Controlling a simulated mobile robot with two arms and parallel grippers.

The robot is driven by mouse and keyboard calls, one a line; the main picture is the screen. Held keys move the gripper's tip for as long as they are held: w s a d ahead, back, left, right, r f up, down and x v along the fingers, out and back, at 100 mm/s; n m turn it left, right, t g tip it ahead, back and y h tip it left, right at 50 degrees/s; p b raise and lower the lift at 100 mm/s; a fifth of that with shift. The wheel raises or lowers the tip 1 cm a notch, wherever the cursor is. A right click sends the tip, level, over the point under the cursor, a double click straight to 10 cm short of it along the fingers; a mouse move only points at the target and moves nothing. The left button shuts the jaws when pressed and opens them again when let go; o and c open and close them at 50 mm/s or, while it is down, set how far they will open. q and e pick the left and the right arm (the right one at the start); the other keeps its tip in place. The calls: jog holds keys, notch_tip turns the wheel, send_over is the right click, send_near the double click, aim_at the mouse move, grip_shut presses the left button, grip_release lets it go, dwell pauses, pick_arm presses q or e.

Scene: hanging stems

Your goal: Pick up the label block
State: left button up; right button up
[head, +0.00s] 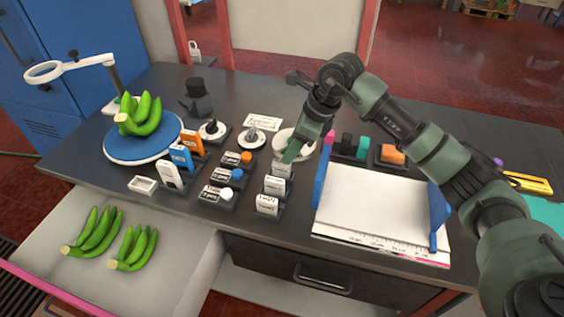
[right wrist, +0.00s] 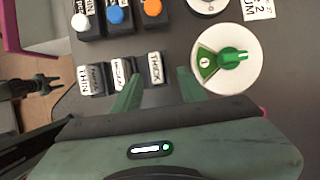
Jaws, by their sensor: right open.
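Three small white label blocks stand in dark holders in a row on the table. The one marked THICK (right wrist: 155,68) is at the right of the row in the right wrist view; in the head view it is the farthest back (head: 281,168). The MEDIUM block (right wrist: 119,73) and the THIN block (right wrist: 90,80) stand beside it. My right gripper (right wrist: 160,74) is open and empty, its fingers apart, with the THICK block showing between the tips. In the head view it (head: 300,148) hangs by that block. I cannot tell its exact height.
A white dial with a green knob (right wrist: 233,56) sits close to my right gripper. A white board with blue sides (head: 375,205) lies to the right. More label holders (head: 217,192), a blue turntable with bananas (head: 143,146) and an open drawer (head: 165,275) are to the left.

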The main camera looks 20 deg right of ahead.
aim_at(282, 170)
jog(key=a+f+p, duration=0.1)
jog(key=f, duration=0.1)
jog(key=shift+a+f+p, duration=0.35)
jog(key=x, duration=0.2)
jog(key=shift+w+f, duration=0.25)
jog(key=shift+a+f, duration=0.15)
jog(key=shift+f, duration=0.15)
grip_shut()
pick_arm(q)
jog(key=shift+s+a+r, duration=0.15)
jog(key=shift+s+r, duration=0.4)
jog(key=shift+s, duration=0.2)
jog(key=shift+s+a+r, duration=0.1)
jog(key=shift+s+r, duration=0.4)
jog(key=shift+s, duration=0.2)
pick_arm(e)
jog(key=shift+r, duration=0.1)
